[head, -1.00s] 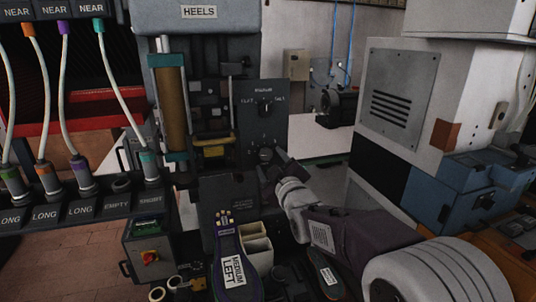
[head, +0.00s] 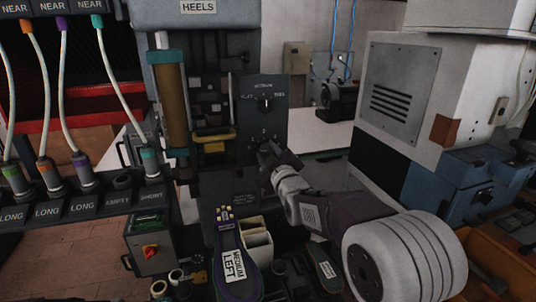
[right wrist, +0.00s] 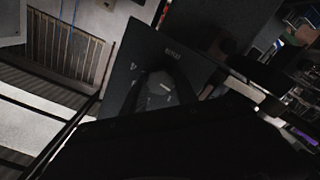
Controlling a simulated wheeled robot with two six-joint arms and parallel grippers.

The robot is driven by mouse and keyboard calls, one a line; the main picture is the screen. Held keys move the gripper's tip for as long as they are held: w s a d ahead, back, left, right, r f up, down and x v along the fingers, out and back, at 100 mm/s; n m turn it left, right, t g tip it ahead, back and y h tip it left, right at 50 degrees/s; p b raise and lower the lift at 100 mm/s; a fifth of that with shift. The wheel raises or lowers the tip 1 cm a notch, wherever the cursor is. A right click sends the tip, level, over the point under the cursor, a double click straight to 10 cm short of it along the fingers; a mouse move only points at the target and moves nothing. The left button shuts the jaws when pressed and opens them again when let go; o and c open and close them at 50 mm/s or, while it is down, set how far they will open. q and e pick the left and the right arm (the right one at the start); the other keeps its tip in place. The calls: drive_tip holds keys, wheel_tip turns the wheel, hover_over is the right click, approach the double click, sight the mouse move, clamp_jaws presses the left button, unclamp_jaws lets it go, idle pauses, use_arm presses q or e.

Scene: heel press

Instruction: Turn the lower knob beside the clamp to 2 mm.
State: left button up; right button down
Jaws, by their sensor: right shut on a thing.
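A dark panel (head: 277,88) stands at the right of the press under the HEELS sign. Its upper knob (head: 265,104) is free, its pointer roughly upright. The lower knob (head: 264,144) is mostly hidden by my right gripper (head: 267,153), which is shut on it. In the right wrist view a round dark knob with a pale mark (right wrist: 165,87) shows between my dark fingers, in front of the panel (right wrist: 128,62). The lower dial's setting is too small to read. My left gripper is out of view.
A yellow-barred part (head: 213,136) sits left of the panel. Below are a sole marked MEDIUM LEFT (head: 236,268) and a cream bin (head: 257,240). Cables with plugs (head: 150,160) stand at the left, and a white machine (head: 400,95) at the right.

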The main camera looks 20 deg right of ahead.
drive_tip(key=m+b, duration=0.2)
drive_tip(key=shift+f+m, duration=0.2)
drive_tip(key=shift+m, duration=0.1)
drive_tip(key=m+b, duration=0.2)
drive_tip(key=m, duration=0.2)
drive_tip(key=shift+m+b, duration=0.3)
drive_tip(key=m+b, duration=0.1)
drive_tip(key=m, duration=0.3)
drive_tip(key=shift+b, duration=0.4)
drive_tip(key=shift+a+r+m+b, duration=0.1)
drive_tip(key=shift+m+b, duration=0.35)
drive_tip(key=shift+m, duration=1.65)
drive_tip(key=c, duration=0.9)
unclamp_jaws()
drive_tip(key=shift+c, duration=0.2)
